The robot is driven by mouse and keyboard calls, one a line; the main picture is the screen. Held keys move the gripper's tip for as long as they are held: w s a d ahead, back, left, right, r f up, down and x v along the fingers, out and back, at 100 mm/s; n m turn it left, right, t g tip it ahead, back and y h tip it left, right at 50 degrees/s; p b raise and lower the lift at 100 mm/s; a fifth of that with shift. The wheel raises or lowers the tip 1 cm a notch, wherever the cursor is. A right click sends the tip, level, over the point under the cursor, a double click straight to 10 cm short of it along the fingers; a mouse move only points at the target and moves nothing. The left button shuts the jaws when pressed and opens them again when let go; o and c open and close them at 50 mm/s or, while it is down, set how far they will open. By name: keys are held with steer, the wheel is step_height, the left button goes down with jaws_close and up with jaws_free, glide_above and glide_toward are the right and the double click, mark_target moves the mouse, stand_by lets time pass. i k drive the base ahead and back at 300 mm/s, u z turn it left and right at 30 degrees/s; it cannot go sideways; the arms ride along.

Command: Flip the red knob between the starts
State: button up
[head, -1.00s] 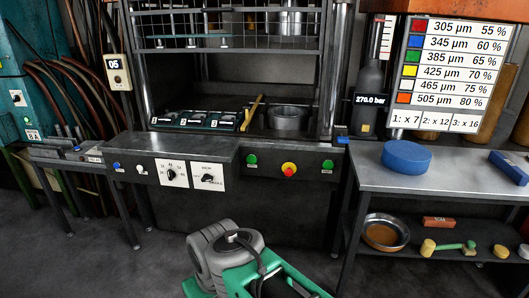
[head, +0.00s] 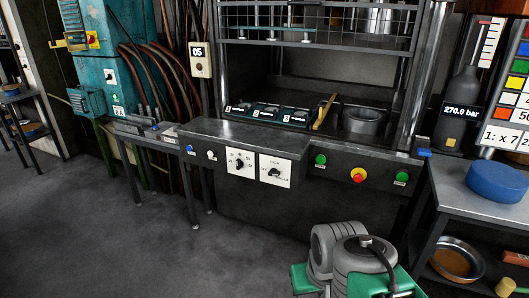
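The red knob (head: 359,174) sits on a yellow base on the front of the dark press panel. A green start button (head: 320,160) is to its left and another green button (head: 402,177) is to its right. The knob looks like a round mushroom head; its turn position is too small to tell. My arm's grey and green links show at the bottom, below the knob and apart from it. My gripper is not in view.
Two rotary switches on white plates (head: 241,163) are left on the panel. A grey side table (head: 450,190) with a blue disc (head: 497,180) stands at the right. A small bench (head: 150,133) is at the left. The floor (head: 130,230) at the front left is clear.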

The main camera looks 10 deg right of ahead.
mark_target(358, 177)
steer(key=z, duration=0.15)
steer(key=i, duration=0.95)
steer(key=u, duration=0.3)
